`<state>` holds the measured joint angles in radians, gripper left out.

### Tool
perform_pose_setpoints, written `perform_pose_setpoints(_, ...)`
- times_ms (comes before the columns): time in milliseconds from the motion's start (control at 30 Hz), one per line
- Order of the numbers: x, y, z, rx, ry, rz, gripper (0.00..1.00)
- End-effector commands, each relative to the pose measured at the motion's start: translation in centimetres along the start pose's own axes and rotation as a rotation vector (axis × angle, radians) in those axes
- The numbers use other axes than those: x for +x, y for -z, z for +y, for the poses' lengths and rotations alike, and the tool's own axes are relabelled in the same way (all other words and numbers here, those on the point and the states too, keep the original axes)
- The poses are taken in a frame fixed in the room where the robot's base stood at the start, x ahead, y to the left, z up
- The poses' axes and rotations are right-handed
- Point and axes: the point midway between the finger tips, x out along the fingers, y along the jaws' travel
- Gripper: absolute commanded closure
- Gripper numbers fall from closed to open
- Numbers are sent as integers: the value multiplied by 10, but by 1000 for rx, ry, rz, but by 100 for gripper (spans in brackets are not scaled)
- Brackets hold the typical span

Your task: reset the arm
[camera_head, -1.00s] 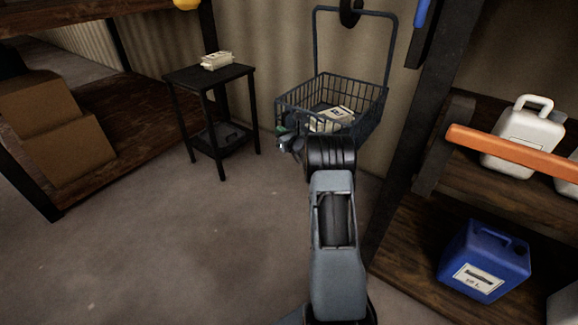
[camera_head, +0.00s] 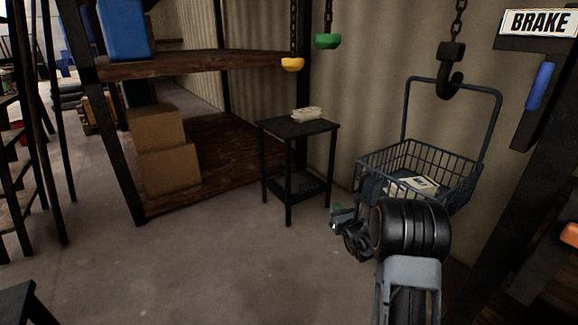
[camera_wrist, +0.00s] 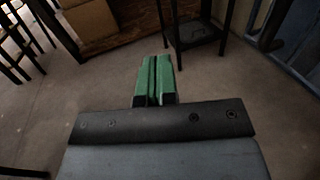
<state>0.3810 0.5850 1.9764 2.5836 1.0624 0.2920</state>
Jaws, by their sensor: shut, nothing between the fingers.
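My gripper (camera_wrist: 155,80) shows in the wrist view as two green fingers side by side, shut and empty, over bare concrete floor. In the head view my gripper (camera_head: 335,222) is small and partly hidden by my wrist. It is in front of the wire basket and to the right of the small black table's legs, apart from the table. My arm reaches forward from the bottom right of the head view.
The wire basket (camera_head: 468,187) holds a labelled pale item (camera_head: 412,186), below a dark hook (camera_head: 450,72). A black table (camera_head: 325,128) bears a pale object (camera_head: 307,114). Shelving with cardboard boxes (camera_head: 168,168) stands left. Yellow (camera_head: 292,64) and green (camera_head: 327,41) handles hang above. Floor is clear at centre-left.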

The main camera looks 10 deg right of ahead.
Motion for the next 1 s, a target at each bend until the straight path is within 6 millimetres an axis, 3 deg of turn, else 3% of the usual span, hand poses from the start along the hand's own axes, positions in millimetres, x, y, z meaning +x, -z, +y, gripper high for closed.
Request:
perform_pose_setpoints(167,-3,-41,35,-99,-130,5,100)
perform_pose_setpoints(267,-15,-87,80,-247,-308,14,100)
perform_pose_setpoints(400,-57,-154,156,-562,-636,27,100)
perform_pose_setpoints(500,-98,-188,198,-812,-863,33,100)
perform_pose_setpoints(600,-144,-214,224,-1076,-1073,34,100)
perform_pose_setpoints(767,-214,-249,234,-1517,-1367,36,100)
perform_pose_setpoints(900,-258,-274,220,-1879,-1560,44,100)
perform_pose_setpoints(1000,-279,-291,205,-2096,-1658,56,100)
